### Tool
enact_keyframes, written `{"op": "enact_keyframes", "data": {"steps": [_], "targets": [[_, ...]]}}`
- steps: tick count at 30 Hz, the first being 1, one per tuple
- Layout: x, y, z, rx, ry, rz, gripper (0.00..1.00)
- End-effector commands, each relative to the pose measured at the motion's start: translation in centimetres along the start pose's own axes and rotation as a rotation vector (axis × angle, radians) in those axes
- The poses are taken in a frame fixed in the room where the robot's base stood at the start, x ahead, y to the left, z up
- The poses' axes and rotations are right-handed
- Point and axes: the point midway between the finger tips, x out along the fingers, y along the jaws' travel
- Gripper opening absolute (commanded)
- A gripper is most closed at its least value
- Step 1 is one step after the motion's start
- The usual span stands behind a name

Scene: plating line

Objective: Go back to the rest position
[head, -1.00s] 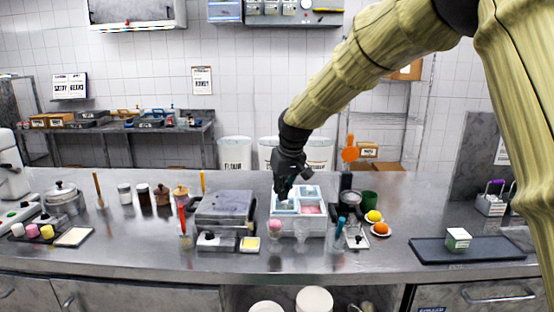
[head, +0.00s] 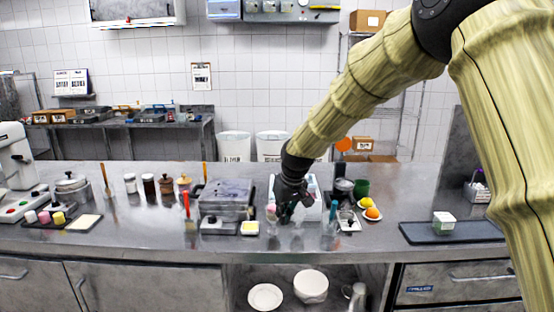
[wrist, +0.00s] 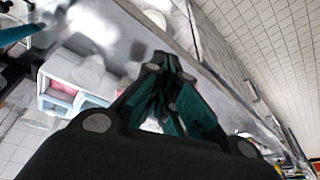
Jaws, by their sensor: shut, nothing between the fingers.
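My gripper (head: 287,215) hangs from my arm over the middle of the steel counter, in front of the white compartment tray, in the head view. It is empty and its fingers are together; they also show in the wrist view (wrist: 160,75). The white tray (head: 313,212) is partly hidden behind my gripper. In the wrist view the tray (wrist: 62,72) lies to the left of the fingers, with a pink filling in one compartment.
A grey boxy appliance (head: 226,193) stands left of my gripper. Bare counter lies between several items.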

Motion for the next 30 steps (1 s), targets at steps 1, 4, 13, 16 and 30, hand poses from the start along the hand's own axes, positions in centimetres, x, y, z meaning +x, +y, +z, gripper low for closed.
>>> {"op": "enact_keyframes", "data": {"steps": [1,4,13,16,30], "targets": [[1.1,0.2,0.9,0.008,-0.008,-0.003,0.00],[3.5,0.6,2.6,0.025,-0.017,-0.007,0.00],[14.1,2.0,12.7,0.110,-0.065,-0.022,0.00],[17.7,2.2,17.3,0.146,-0.085,-0.024,0.00],[28.1,1.4,42.2,0.311,-0.190,0.000,0.00]]}}
